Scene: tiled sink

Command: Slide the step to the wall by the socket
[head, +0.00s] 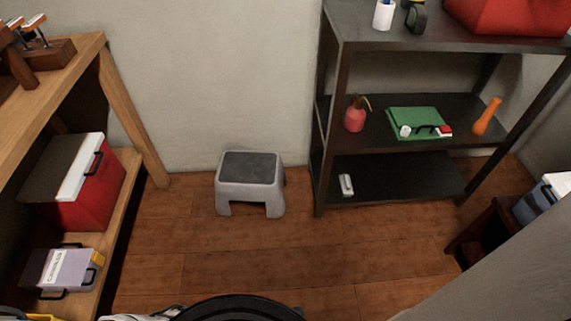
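The step (250,183) is a low grey stool with a dark top panel. It stands upright on the wooden floor, close to the back wall (215,80), between the wooden bench and the dark shelf. I cannot tell whether it touches the wall. No socket shows on the visible wall. My gripper is not in view.
A wooden bench (140,115) with a red box (105,185) and a grey case (65,270) on its lower shelf stands at left. A dark metal shelf (318,150) stands right of the step. A small dark wooden stool (480,235) is at right. Open floor (300,255) lies in front.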

